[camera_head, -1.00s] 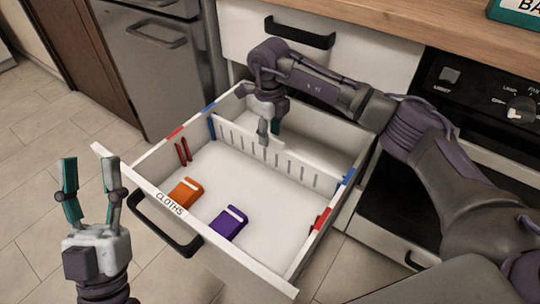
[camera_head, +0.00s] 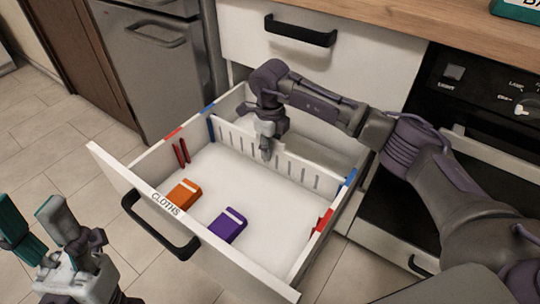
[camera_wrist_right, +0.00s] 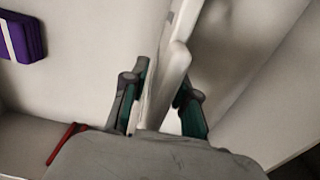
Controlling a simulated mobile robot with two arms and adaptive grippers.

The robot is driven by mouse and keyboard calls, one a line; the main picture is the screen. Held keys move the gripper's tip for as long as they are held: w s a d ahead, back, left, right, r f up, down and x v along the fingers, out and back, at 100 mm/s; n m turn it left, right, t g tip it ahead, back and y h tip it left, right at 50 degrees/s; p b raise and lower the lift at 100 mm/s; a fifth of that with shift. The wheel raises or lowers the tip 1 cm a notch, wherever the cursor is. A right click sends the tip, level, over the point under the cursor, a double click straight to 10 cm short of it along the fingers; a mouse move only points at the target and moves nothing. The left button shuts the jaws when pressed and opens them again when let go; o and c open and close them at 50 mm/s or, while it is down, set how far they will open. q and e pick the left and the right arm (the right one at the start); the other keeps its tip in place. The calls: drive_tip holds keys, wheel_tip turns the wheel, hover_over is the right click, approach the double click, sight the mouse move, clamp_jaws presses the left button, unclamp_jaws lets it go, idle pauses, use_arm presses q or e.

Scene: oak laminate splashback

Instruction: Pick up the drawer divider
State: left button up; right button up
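The drawer divider (camera_head: 300,173) is a white slotted panel standing upright across the open white drawer (camera_head: 240,262), between blue marks on its side walls. My right gripper (camera_head: 267,145) is down at the divider's top edge, left of its middle. In the right wrist view, the divider (camera_wrist_right: 165,70) runs between the two teal-padded fingers (camera_wrist_right: 160,110). The left finger is close to it and a gap shows at the right finger, so the gripper looks open around it. My left gripper (camera_head: 38,232) is open and empty, outside the drawer at lower left.
In the drawer's front part lie an orange box (camera_head: 182,194) and a purple box (camera_head: 229,226), with red pieces (camera_head: 182,152) at the left wall. Behind the divider the floor looks bare. A closed drawer (camera_head: 320,50) is above; the oven (camera_head: 475,110) is right.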

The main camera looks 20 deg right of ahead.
clamp_jaws()
drive_tip(key=shift+r, duration=0.2)
